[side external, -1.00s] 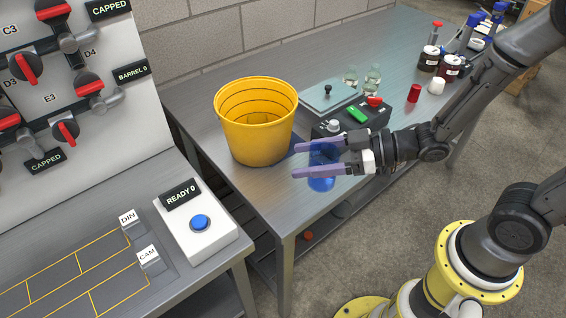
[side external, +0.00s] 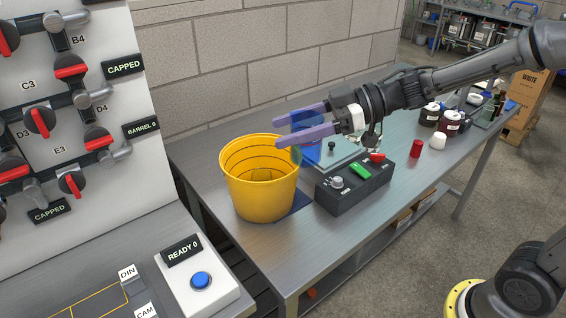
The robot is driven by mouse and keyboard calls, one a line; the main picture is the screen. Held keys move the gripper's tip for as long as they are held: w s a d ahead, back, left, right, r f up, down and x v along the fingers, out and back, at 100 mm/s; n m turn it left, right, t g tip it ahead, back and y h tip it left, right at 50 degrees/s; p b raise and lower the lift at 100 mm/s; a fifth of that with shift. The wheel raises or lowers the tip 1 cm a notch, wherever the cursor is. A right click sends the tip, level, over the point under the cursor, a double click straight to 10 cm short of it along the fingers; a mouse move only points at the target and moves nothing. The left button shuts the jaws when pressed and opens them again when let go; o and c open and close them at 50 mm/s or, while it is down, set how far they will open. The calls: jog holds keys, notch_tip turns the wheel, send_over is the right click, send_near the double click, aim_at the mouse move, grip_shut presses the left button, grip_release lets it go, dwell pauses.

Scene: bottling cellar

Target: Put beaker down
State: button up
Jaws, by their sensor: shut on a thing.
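A blue see-through beaker (side external: 311,153) is held between the two purple fingers of my gripper (side external: 277,129). My gripper is shut on it, with the fingers pointing left. The beaker looks roughly upright and raised above the steel table (side external: 228,243), just right of and partly behind the rim of the yellow bucket (side external: 258,192) in the picture. The fingers cover part of its side. Its exact height is hard to judge.
A dark control box (side external: 350,192) with a green button and red knob stands right of the bucket. A pale flat plate (side external: 345,147) lies behind it. A red cap (side external: 415,149), a white cap (side external: 438,141) and dark jars (side external: 449,122) stand further right. The table's front left is clear.

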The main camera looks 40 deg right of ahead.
jog(key=w+d+r+n+g+y, duration=0.15)
jog(key=w+r, duration=0.25)
jog(key=w, duration=0.8)
jog(key=w+d+f+n+g, duration=0.1)
jog(key=w+d+f+g, duration=0.15)
jog(key=w+d, duration=0.6)
jog(key=w+d+f+t, duration=0.1)
jog(key=w+d+f, duration=0.4)
jog(key=w+f, duration=0.4)
jog(key=shift+t, duration=0.4)
jog(key=shift+s+d+f, duration=0.1)
jog(key=shift+d+f, duration=0.3)
jog(key=shift+f, duration=2.7)
jog(key=shift+s+d+f, duration=0.1)
jog(key=shift+d+f, duration=0.3)
jog(key=shift+f, duration=2.65)
jog(key=shift+d+f, duration=0.4)
jog(key=shift+f, duration=2.7)
jog(key=shift+f+m, duration=0.1)
jog(key=shift+m, duration=0.15)
jog(key=o, duration=1.5)
